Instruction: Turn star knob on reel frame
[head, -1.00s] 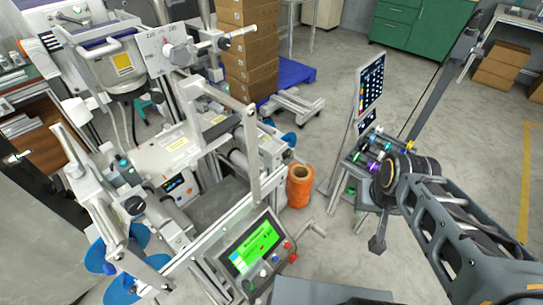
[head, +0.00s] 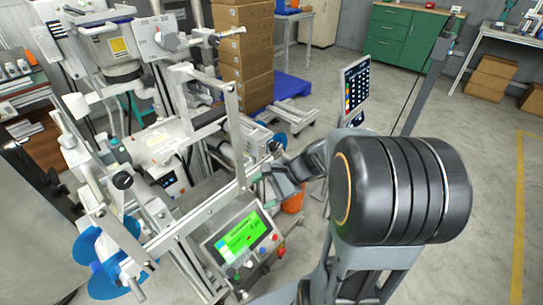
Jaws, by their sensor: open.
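The reel frame (head: 236,140) is a white and grey machine on the left, with rollers, bars and upright plates. A dark knob (head: 122,180) sits on its front left part. Another dark knob (head: 275,148) shows at the right end of the machine, just above my gripper. I cannot tell which of them is the star knob, as their shapes are too small. My gripper (head: 268,187) is open beside the frame's right upright, above the control panel. No object shows between its fingers, which are small and partly merged with the machine. My large black arm joint fills the right centre.
The control panel (head: 243,237) with a green screen and several buttons is below my gripper. An orange roll (head: 293,203) is partly hidden behind my arm. Blue reels (head: 100,285) hang at lower left. Boxes (head: 248,55) stack behind; open floor (head: 480,200) lies right.

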